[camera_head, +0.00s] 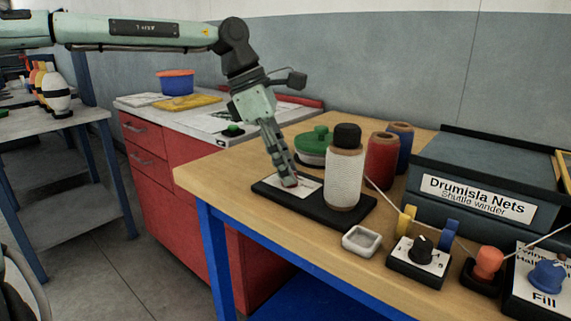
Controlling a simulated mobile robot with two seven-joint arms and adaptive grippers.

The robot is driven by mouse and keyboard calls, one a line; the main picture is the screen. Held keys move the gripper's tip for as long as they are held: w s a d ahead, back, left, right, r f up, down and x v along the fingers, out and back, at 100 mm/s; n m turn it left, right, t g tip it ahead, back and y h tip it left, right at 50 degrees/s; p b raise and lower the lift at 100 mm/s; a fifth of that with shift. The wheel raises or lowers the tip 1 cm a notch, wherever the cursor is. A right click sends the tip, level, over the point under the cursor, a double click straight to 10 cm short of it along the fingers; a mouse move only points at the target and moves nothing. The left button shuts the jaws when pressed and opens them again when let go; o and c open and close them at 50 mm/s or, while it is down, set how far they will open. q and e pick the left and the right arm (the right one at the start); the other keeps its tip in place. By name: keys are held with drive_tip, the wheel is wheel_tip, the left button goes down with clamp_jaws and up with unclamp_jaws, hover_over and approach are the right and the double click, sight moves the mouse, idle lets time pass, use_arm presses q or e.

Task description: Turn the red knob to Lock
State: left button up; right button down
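My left gripper (287,178) points down at the white plate (275,190) on the black base of the shuttle winder. A small bit of red shows at its fingertips, which may be the red knob (294,184); the fingers hide most of it. I cannot tell whether the fingers are closed on it or only around it. No Lock label can be read. A separate orange-red knob (489,262) stands on a small black base at the right, away from the gripper. My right gripper is not in view.
A white thread spool (344,180) with a black top stands close right of the gripper. Behind are a green lidded pot (313,148) and red (382,158) and blue spools. A small tray (361,240), a black dial (421,246) and a blue knob (546,276) line the front edge.

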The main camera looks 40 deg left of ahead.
use_arm(q)
drive_tip(key=shift+o, duration=0.8)
drive_tip(key=v, duration=1.2)
